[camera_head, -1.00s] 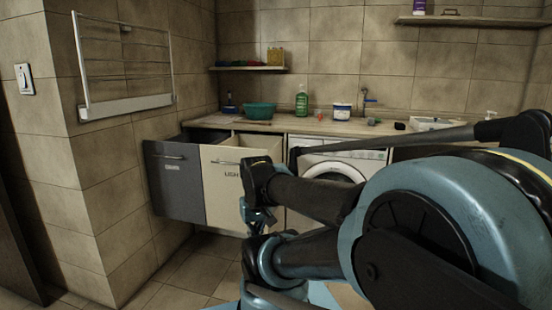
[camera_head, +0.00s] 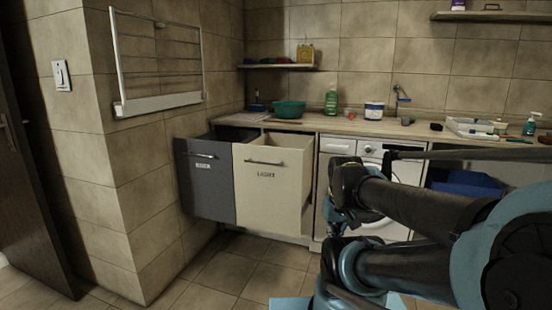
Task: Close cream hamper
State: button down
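The cream hamper (camera_head: 268,200) with a "LIGHT" label stands open under the counter. Its front is pulled out from the cabinet line, and its open top and right side show. A metal bar handle (camera_head: 264,162) runs across the upper front. My gripper (camera_head: 336,222) is to the right of the hamper in the picture, in front of the washing machine, and seems apart from it. My gripper is small, dark and partly hidden by my arm, so its fingers cannot be made out clearly.
A dark grey hamper (camera_head: 207,190) beside the cream one on the left is also open. The washing machine (camera_head: 390,175) is to the right, partly behind my arm. The counter (camera_head: 345,125) holds a green bowl (camera_head: 289,109) and bottles. The tiled floor (camera_head: 235,265) before the hampers is clear.

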aim_at(274, 172)
jog(key=z, duration=0.05)
jog(key=i, duration=1)
jog(key=u, duration=0.1)
